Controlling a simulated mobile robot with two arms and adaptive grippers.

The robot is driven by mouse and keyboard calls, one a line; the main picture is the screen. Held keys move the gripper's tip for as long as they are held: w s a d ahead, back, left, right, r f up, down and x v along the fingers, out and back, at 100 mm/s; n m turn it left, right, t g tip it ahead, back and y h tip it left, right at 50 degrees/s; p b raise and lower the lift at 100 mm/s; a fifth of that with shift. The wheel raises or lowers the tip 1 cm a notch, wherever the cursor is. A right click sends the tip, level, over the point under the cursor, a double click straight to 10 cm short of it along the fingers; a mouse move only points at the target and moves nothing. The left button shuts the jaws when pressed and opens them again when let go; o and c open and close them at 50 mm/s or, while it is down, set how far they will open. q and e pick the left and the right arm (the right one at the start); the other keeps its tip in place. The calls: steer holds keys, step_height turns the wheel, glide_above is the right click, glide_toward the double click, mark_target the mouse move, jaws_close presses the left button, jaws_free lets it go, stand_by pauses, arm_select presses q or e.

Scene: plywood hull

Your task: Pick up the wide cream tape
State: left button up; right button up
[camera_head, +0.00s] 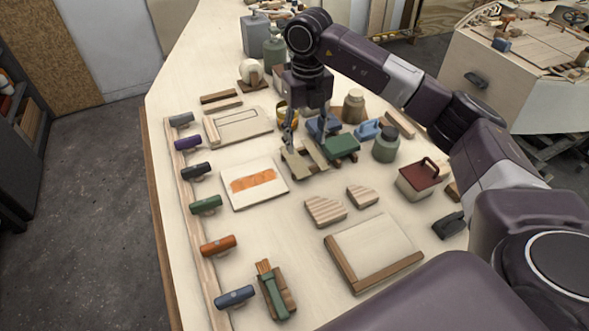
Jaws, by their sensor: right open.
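A round cream roll (250,71), which looks like the wide cream tape, sits on a small brown base near the back of the bench, beside the grey and green containers. My right gripper (305,145) reaches in from the right and points down, open, to the front and right of the roll and apart from it. Its fingers are over or beside a pale notched wooden piece (299,163); I cannot tell whether they touch it. My left gripper is not in view.
A green block (342,147), a blue tool (367,130) and a grey-green jar (385,145) crowd the gripper's right. Several coloured-handled tools line the left rail (195,215). A white board with an orange patch (254,196) lies left of the gripper.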

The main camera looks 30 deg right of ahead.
mark_target(301, 170)
step_height(301, 170, down, 4)
steer(key=shift+a+r+p, duration=0.1)
steer(key=shift+a+p, duration=0.05)
steer(key=shift+p, duration=0.45)
steer(key=f, duration=0.1)
steer(key=f+p, duration=0.1)
steer(key=f, duration=0.1)
steer(key=f+p, duration=0.1)
steer(key=shift+w+a+f, duration=0.2)
steer(key=shift+a+f, duration=0.05)
steer(key=shift+f, duration=0.15)
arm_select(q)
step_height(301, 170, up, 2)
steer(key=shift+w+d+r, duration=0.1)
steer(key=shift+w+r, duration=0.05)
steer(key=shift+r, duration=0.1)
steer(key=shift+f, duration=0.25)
arm_select(e)
steer(key=shift+f, duration=0.25)
steer(key=c, duration=0.8)
